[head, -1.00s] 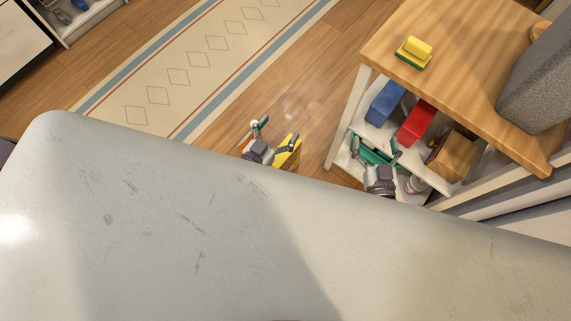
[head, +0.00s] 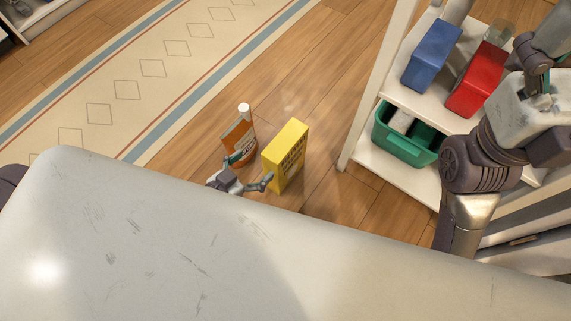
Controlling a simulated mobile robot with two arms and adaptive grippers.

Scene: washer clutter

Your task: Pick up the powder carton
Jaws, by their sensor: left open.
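A yellow carton (head: 285,157) with dark print stands on the wood floor just beyond the edge of my grey body. I take it for the powder carton. My left gripper (head: 254,168) is open and empty at its near left side. One finger points up in front of the orange bottle, and the other lies by the carton's lower left edge. I cannot tell whether that finger touches the carton. My right arm crosses the right side of the view, and I cannot make out its gripper.
An orange bottle (head: 238,135) with a white cap stands left of the carton. A white shelf unit (head: 375,162) at the right holds a blue box (head: 431,54), a red box (head: 477,80) and a green bin (head: 402,142). A patterned rug (head: 140,75) lies behind, with bare floor between.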

